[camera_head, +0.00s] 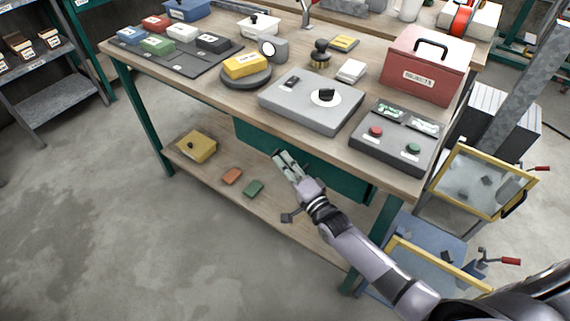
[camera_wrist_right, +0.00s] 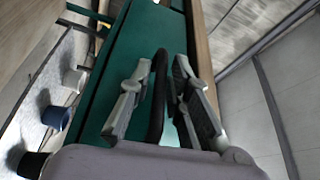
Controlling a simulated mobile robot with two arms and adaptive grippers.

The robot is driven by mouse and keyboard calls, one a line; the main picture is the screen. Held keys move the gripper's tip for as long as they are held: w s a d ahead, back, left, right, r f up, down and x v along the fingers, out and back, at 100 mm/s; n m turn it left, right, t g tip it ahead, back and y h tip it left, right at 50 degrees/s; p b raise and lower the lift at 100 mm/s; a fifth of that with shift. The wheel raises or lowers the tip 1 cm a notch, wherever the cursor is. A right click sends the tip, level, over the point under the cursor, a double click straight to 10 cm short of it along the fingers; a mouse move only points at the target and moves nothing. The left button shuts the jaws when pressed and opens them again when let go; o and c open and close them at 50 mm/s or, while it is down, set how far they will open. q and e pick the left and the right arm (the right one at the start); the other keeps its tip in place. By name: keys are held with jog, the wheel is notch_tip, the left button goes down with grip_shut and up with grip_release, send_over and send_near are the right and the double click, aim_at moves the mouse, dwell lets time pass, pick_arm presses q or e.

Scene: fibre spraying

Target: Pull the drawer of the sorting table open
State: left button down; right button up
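The sorting table (camera_head: 225,105) has a wooden top and green legs. Its green drawer (camera_head: 343,184) sits under the front edge and looks shut; my right arm hides part of its front. In the right wrist view the drawer front (camera_wrist_right: 139,42) is a green panel with a black bar handle (camera_wrist_right: 158,100). My right gripper (camera_head: 283,158) is at the drawer front. In the wrist view its fingers (camera_wrist_right: 160,72) stand on either side of the handle, with a gap visible on at least one side; contact is not clear. My left gripper is out of view.
A lower shelf (camera_head: 285,215) holds a yellow box (camera_head: 196,147), an orange block (camera_head: 232,176) and a green block (camera_head: 253,188). A grey device (camera_head: 312,100), a button panel (camera_head: 395,140) and a red toolbox (camera_head: 428,68) stand on the tabletop. The floor in front is clear.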

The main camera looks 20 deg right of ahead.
grip_shut()
dwell(0.4)
jog(key=shift+s, duration=0.1)
